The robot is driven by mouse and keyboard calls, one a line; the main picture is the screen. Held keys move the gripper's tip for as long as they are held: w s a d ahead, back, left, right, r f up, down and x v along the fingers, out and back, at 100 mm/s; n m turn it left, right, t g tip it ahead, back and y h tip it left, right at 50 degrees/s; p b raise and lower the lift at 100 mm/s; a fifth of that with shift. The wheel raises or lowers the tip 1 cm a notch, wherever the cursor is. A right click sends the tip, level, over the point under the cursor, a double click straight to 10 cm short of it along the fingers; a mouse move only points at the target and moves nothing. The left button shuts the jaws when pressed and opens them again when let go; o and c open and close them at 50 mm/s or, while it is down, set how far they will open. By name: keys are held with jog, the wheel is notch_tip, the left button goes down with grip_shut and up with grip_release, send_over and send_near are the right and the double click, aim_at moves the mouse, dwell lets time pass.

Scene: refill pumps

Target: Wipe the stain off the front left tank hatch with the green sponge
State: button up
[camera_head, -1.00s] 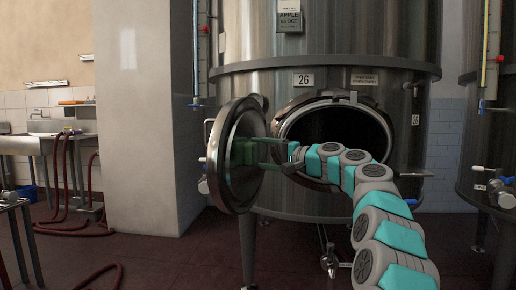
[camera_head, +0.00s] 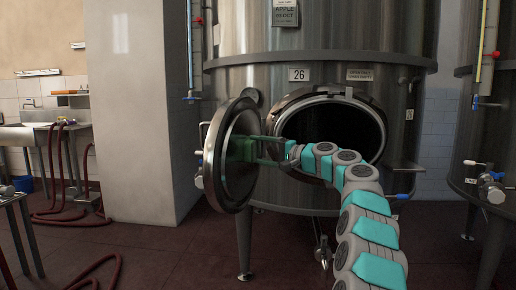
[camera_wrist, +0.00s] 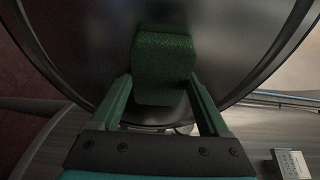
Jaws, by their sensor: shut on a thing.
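The hatch (camera_head: 224,183) of tank 26 stands swung open to the left of the round dark opening (camera_head: 340,128). In the wrist view its inner face (camera_wrist: 224,40) fills most of the picture. My gripper (camera_head: 256,150) is shut on the green sponge (camera_head: 239,149) at the hatch's inner face. In the wrist view the sponge (camera_wrist: 163,62) sits between the two green fingers (camera_wrist: 163,92) against or very close to the face; I cannot tell if it touches. No stain can be made out; the sponge may hide part of the face.
The steel tank (camera_head: 318,66) stands behind my arm. A valve (camera_head: 490,186) juts from another tank at the right. A sink bench (camera_head: 45,134) and red hoses (camera_head: 85,205) are at the left. The dark red floor (camera_head: 170,262) in front is mostly clear.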

aim_at(254, 153)
jog(key=shift+s, duration=0.15)
jog(key=shift+s+a+f+b, duration=0.15)
jog(key=shift+s+a+b, duration=0.1)
jog(key=shift+s+b, duration=0.8)
jog(key=shift+s+a+b, duration=0.15)
jog(key=shift+s+b, duration=0.3)
jog(key=shift+b, duration=0.4)
jog(key=shift+s+a+b, duration=0.2)
jog(key=shift+s+b, duration=0.45)
jog(key=shift+s, duration=0.15)
jog(key=shift+s+a+b, duration=0.15)
jog(key=shift+s+b, duration=0.45)
jog(key=shift+s, duration=0.2)
jog(key=shift+s+a+b, duration=0.15)
jog(key=shift+s+b, duration=0.55)
jog(key=shift+s, duration=0.55)
jog(key=shift+s+a+b, duration=0.15)
jog(key=shift+s+b, duration=0.55)
jog(key=shift+s, duration=0.55)
jog(key=shift+s+a+r+b, duration=0.15)
jog(key=shift+s+b, duration=0.1)
jog(key=shift+s, duration=0.35)
jog(key=shift+s+a+b, duration=0.1)
jog(key=shift+s+b, duration=0.15)
jog(key=shift+s, duration=0.35)
jog(key=shift+s+a+r+b, duration=0.15)
jog(key=shift+s+b, duration=0.1)
jog(key=shift+s, duration=0.35)
jog(key=shift+f, duration=0.1)
